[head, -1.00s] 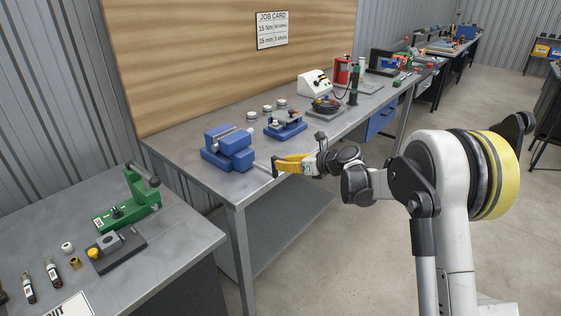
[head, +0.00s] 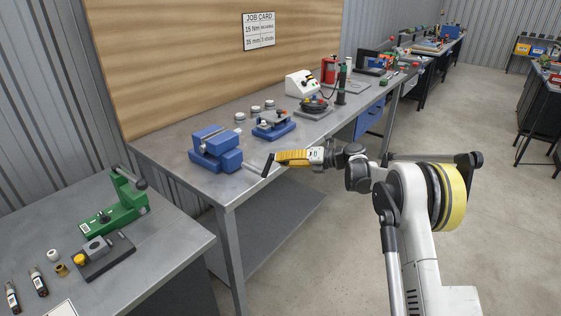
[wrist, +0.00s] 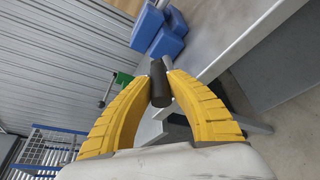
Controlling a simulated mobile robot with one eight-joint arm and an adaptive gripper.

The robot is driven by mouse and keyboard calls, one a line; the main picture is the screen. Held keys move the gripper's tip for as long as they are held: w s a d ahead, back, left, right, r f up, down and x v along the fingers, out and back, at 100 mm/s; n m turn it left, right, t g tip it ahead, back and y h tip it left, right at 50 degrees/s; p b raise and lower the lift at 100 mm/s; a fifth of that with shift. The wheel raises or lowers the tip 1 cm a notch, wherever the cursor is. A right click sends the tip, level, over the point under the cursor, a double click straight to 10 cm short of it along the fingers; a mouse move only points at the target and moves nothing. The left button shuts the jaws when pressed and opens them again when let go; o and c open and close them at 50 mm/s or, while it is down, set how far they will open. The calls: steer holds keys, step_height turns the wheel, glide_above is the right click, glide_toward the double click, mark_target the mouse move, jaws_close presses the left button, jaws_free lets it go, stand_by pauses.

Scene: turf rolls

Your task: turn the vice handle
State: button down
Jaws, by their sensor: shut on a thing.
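The blue vice (head: 215,148) stands on the grey workbench near its front left corner, and part of it shows at the top of the wrist view (wrist: 160,32). Its handle (head: 268,165) is a dark bar at the end of a metal rod, out past the bench's front edge. My gripper (head: 277,160) reaches it from the right. In the wrist view the yellow fingers are shut on the black handle (wrist: 159,84), one on each side. The handle is tilted in the head view.
A blue fixture (head: 273,126) and several small round pieces sit right of the vice. A green press (head: 120,205) stands on the lower left table. A job card (head: 258,32) hangs on the wooden board. The floor right of the bench is open.

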steer(key=shift+d+f, duration=0.1)
steer(key=shift+f, duration=0.15)
stand_by(0.3)
steer(key=c, duration=1.2)
jaws_free()
steer(key=shift+w, duration=0.15)
steer(key=v, duration=1.2)
steer(key=shift+c, duration=0.7)
